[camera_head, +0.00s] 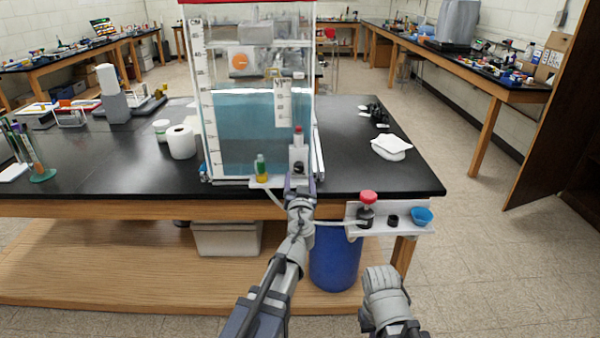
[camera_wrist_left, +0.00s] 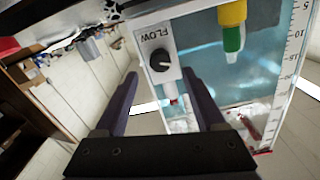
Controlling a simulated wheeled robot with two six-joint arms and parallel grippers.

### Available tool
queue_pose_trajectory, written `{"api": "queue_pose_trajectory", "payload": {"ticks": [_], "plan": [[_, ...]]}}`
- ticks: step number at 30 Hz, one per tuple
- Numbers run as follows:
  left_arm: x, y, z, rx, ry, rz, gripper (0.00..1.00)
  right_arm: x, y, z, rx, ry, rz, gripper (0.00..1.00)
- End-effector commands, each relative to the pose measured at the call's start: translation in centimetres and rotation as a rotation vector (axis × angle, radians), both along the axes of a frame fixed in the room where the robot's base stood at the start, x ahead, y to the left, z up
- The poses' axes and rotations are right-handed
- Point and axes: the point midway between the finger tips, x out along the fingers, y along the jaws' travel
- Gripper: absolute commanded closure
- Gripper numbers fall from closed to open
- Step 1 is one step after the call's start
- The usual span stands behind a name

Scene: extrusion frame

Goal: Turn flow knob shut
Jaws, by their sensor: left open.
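The flow knob (camera_wrist_left: 160,60) is a small round black knob on a white plate (camera_wrist_left: 157,37) lettered FLOW, with a small pale mark on its face. In the head view the knob (camera_head: 299,168) is a dark spot on the front of the water tank (camera_head: 240,130). My left gripper (camera_wrist_left: 160,76) is open and points at the knob, which shows between and just beyond its fingertips. The fingers do not appear to touch it. In the head view the left gripper (camera_head: 300,184) is just below the knob.
A white side shelf (camera_head: 392,229) carries a red-capped bottle (camera_head: 367,211) and a blue cup (camera_head: 422,216). A blue bin (camera_head: 335,258) stands below.

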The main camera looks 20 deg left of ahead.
Motion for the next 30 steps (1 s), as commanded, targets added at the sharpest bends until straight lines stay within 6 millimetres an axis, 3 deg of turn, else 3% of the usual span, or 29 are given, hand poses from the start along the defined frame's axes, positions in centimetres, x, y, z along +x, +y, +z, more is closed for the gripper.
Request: {"api": "queue_pose_trajectory", "payload": {"ticks": [9,19,30], "plan": [[4.9,1.4,0.0,0.0,0.001,0.001,0.29,0.0,0.0,0.0,0.0,0.0,0.0,1.0],[5.3,1.5,0.0,0.0,0.0,0.001,0.29,0.0,0.0,0.0,0.0,0.0,0.0,1.0],[5.3,1.5,0.0,0.0,0.001,0.001,0.69,0.0,0.0,0.0,0.0,0.0,0.0,1.0]]}}
